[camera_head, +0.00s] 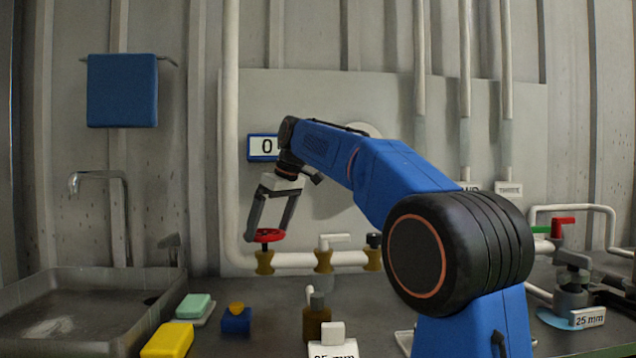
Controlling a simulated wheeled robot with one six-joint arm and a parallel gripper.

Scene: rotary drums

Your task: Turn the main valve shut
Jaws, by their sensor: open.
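The main valve appears to be the red handwheel (269,236) on a brass body (264,261), where the white pipe turns from the wall panel to run right. My gripper (265,230) points down over the red wheel with its two dark fingers spread. The fingertips are at the wheel's height, one on each side of it. I cannot tell whether they touch it. My blue arm reaches in from the right and hides part of the panel and pipework behind it.
A white-lever valve (324,252) and another brass valve (373,254) sit on the same pipe to the right. A sink (70,310) is at left.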

